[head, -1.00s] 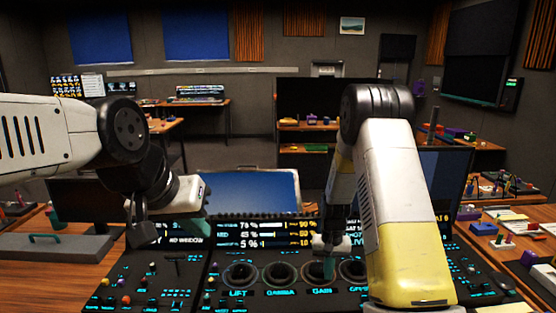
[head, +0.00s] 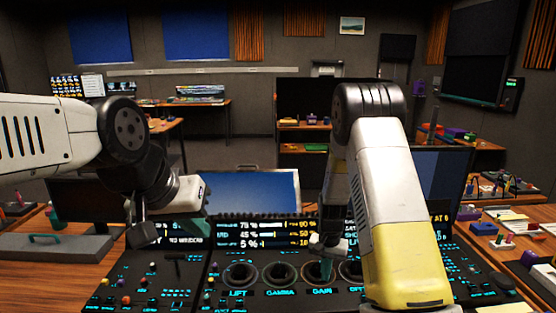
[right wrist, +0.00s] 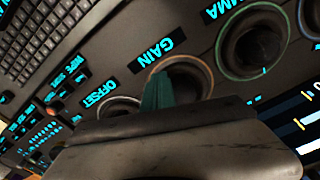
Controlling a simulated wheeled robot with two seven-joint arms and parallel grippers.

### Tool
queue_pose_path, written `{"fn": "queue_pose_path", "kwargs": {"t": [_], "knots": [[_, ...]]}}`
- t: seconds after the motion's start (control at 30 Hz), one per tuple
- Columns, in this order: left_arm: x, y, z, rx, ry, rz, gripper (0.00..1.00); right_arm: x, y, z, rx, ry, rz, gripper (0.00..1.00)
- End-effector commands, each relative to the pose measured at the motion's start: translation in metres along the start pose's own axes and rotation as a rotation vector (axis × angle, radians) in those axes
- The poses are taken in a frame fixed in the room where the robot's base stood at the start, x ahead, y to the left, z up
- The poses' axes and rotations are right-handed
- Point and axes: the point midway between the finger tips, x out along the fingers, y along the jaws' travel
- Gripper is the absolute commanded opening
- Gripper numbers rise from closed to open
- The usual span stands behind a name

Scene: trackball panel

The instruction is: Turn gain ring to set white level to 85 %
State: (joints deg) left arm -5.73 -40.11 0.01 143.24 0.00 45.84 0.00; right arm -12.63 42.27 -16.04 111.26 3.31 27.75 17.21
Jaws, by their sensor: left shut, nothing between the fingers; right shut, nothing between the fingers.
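The gain ring (head: 309,272) is the third of several round dials in a row on the black panel, above the GAIN label. It also shows in the right wrist view (right wrist: 207,72), partly hidden by my gripper. My right gripper (head: 326,270) is shut with its teal fingertips down at this ring; in the right wrist view the fingertips (right wrist: 160,92) overlap the ring's edge. I cannot tell whether they touch it. The display (head: 262,234) shows a top-row value in the seventies, last digit unclear. My left gripper (head: 194,228) is shut and empty above the panel's left part.
The gamma dial (head: 280,273) and lift dial (head: 238,274) lie left of the gain ring. The offset dial (right wrist: 118,108) is on its other side, close to my right gripper. A blue-screened monitor (head: 250,190) stands behind the panel. Small knobs and buttons cover the panel's sides.

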Motion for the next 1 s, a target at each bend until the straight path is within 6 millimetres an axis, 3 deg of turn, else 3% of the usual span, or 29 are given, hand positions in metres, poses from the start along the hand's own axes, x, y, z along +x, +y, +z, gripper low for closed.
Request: {"fn": "queue_pose_path", "kwargs": {"t": [0.2, 0.53, 0.8, 1.0], "knots": [[0.0000, 0.0000, 0.0000, 0.000, 0.000, 0.000, 0.00, 0.0020, -0.0052, 0.0040, 0.132, 0.000, 0.001, 0.00], [0.0000, 0.0000, 0.0000, 0.000, 0.000, 0.000, 0.00, 0.0031, -0.0056, 0.0052, 0.156, -0.002, 0.002, 0.00], [0.0000, 0.0000, 0.0000, 0.000, 0.000, 0.000, 0.00, 0.0028, -0.0113, 0.0089, 0.312, -0.003, 0.004, 0.00], [0.0000, 0.0000, 0.0000, 0.000, 0.000, 0.000, 0.00, 0.0028, -0.0113, 0.0093, 0.326, -0.005, 0.004, 0.00]]}}
